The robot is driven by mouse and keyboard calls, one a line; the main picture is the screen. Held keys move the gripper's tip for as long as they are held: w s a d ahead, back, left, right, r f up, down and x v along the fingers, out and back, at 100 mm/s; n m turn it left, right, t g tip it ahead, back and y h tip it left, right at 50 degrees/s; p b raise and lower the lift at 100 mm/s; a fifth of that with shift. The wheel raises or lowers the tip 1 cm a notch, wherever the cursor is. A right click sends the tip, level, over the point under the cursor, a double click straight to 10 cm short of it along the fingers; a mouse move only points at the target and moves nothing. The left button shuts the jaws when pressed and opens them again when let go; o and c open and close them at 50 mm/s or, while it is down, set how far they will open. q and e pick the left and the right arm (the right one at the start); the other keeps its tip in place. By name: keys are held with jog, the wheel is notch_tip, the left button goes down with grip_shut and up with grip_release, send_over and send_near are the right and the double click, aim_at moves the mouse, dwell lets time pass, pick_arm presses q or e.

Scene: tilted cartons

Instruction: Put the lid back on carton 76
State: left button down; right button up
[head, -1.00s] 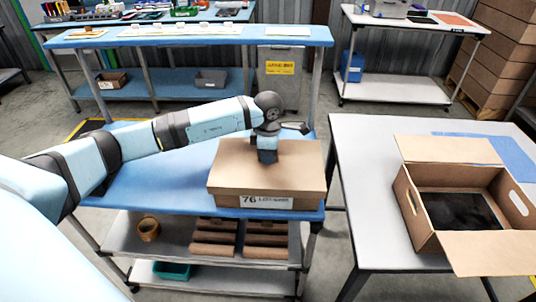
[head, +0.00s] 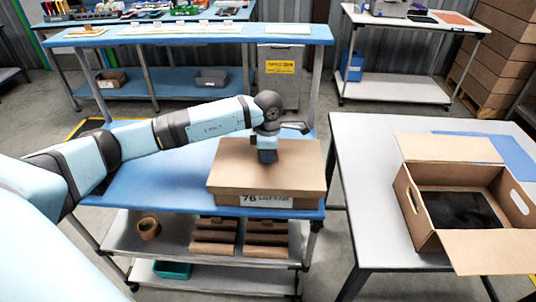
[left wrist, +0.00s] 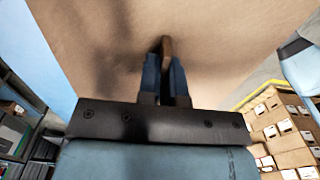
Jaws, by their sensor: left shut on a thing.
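Carton 76 (head: 228,199) stands on the blue top of a cart, its white "76" label facing the front. Its brown lid (head: 232,165) lies flat over the carton's top. I cannot tell whether it is fully seated all round. My left gripper (head: 267,157) points down at the middle of the lid. In the left wrist view my left gripper (left wrist: 166,75) is shut on a small brown tab (left wrist: 166,47) standing up from the lid (left wrist: 220,35). The carton's inside is hidden. My right gripper is not in view.
The cart's blue top (head: 130,180) is bare left of the carton. On the right, a grey table (head: 365,160) holds an open carton (head: 420,215) with flaps spread and a dark thing inside. A blue-topped bench (head: 200,38) stands behind.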

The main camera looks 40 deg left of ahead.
pick_arm(q)
jog(key=c, duration=1.2)
grip_release()
notch_tip(320, 180, up, 21)
jog(key=p, duration=0.3)
jog(key=shift+p, duration=0.35)
jog(key=shift+f, duration=0.1)
